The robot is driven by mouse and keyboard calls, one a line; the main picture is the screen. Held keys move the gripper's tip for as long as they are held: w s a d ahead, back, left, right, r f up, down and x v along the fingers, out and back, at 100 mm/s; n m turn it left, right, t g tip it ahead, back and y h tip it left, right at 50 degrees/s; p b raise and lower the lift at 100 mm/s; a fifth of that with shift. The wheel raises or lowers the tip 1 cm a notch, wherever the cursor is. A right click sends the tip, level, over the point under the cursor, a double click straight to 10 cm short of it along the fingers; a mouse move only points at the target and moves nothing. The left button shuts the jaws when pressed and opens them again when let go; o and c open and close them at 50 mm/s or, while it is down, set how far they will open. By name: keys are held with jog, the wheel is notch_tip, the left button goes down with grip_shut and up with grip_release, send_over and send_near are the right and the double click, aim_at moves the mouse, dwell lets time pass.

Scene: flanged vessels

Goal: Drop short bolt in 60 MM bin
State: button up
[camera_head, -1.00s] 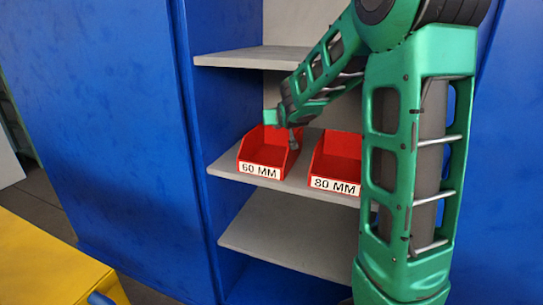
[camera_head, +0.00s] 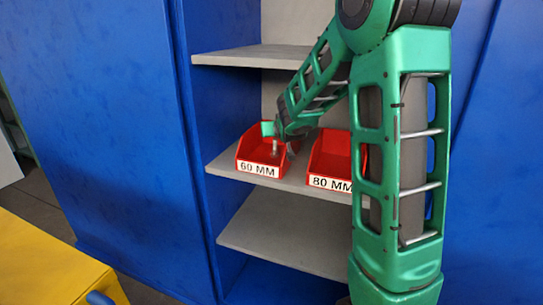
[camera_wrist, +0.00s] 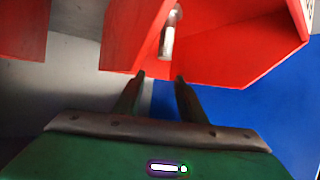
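The red 60 MM bin (camera_head: 258,169) stands on the middle shelf at the left, its label facing front. My gripper (camera_head: 282,143) is at the right side of this bin, partly covered by my arm. In the wrist view my gripper (camera_wrist: 160,77) has its two dark fingers apart with nothing between them. The short silver bolt (camera_wrist: 168,36) shows beyond the fingertips, against the red bin walls. A small grey upright shape that looks like the bolt (camera_head: 275,147) shows over the bin in the head view. I cannot tell whether it touches the bin.
The red 80 MM bin (camera_head: 331,183) stands to the right on the same grey shelf (camera_head: 222,164), partly behind my arm. Another shelf (camera_head: 235,55) is above and one (camera_head: 290,235) below. Blue cabinet walls flank the shelves. A yellow surface (camera_head: 45,265) is at the lower left.

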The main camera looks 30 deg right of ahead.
jog(key=v, duration=1)
jog(key=shift+s+a, duration=0.2)
jog(key=shift+s, duration=0.1)
jog(key=s+a+f+n+g+y, duration=0.2)
jog(key=s+a+f+g+y, duration=0.15)
jog(key=s+a, duration=0.55)
jog(key=s+a+f+n+g+y, duration=0.2)
jog(key=s+a+f+g, duration=0.4)
jog(key=s, duration=0.6)
jog(key=s+d+m+g, duration=0.1)
jog(key=s+d+m, duration=0.2)
jog(key=s+d, duration=0.2)
jog(key=s+d+f+m+g, duration=0.1)
jog(key=s+d, duration=0.4)
jog(key=s, duration=0.6)
jog(key=shift+s+d+m+g, duration=0.3)
jog(key=shift+m+g, duration=0.25)
jog(key=shift+m, duration=0.45)
